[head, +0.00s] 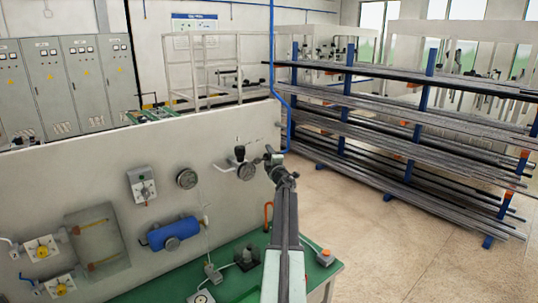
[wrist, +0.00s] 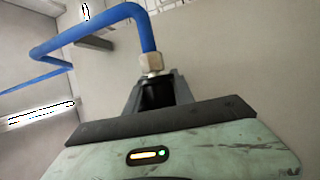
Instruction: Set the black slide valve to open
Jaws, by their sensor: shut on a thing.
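My gripper (head: 272,157) is at the right part of the wall panel, at the lower end of a blue air line. In the wrist view, my gripper (wrist: 153,97) is shut on a black part, which looks like the black slide valve (wrist: 156,92), below a pale metal hex fitting (wrist: 151,63). The jaws hide most of the black part, so I cannot tell which position it is in. In the head view my gripper covers it.
The panel (head: 100,175) carries a round gauge (head: 186,179), a blue cylinder (head: 173,233) and yellow knobs. The blue line (wrist: 95,32) bends close above my gripper. A green bench (head: 225,285) stands below. A pipe rack (head: 405,130) is to the right, with clear floor before it.

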